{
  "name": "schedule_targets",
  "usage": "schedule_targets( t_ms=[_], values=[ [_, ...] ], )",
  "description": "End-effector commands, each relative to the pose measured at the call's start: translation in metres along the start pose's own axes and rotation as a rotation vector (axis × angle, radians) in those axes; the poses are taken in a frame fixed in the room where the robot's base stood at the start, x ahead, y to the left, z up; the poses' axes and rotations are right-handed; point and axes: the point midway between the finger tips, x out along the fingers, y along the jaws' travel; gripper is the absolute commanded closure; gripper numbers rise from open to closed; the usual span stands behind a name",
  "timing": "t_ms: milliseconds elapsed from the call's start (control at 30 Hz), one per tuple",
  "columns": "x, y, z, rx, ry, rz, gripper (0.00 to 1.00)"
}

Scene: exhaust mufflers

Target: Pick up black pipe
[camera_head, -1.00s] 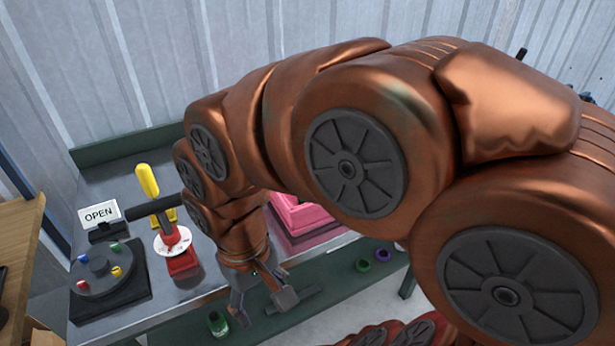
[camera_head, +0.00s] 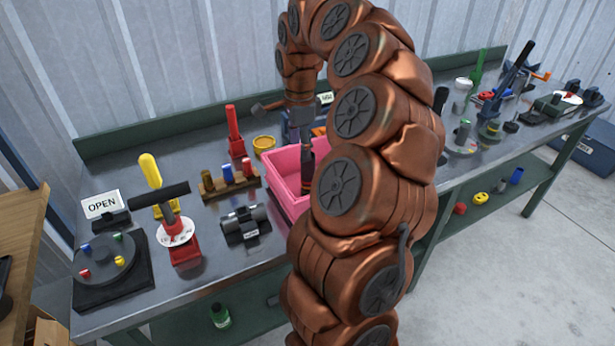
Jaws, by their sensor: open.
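Several dark tubular things show, and I cannot tell for sure which is the black pipe. A dark upright piece with red on it (camera_head: 307,168) stands in the pink bin (camera_head: 280,190), just below my gripper (camera_head: 301,130). Another black cylinder (camera_head: 243,220) lies in a low holder on the bench. My gripper points down over the bin and is open. My arm hides the bin's right side and part of the gripper; whether the gripper touches the dark piece is unclear.
The grey bench (camera_head: 215,270) also holds a wooden rack (camera_head: 231,186), a red upright block (camera_head: 235,135), a yellow ring (camera_head: 264,142), a yellow-handled tool (camera_head: 150,171), an OPEN sign (camera_head: 101,205) and a black turntable (camera_head: 100,265). More tools crowd the right end.

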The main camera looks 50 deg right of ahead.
Motion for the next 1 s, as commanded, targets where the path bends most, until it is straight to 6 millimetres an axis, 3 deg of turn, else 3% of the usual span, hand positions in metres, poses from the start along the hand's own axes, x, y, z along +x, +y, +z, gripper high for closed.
schedule_targets(
  t_ms=[200,667,1000],
  values=[
    [0.009,-0.006,-0.022,0.115,0.008,0.005,0.32],
    [0.042,-0.005,-0.022,0.111,0.007,0.008,0.32],
    [0.082,-0.005,-0.024,0.111,0.007,0.006,0.32]
  ],
)
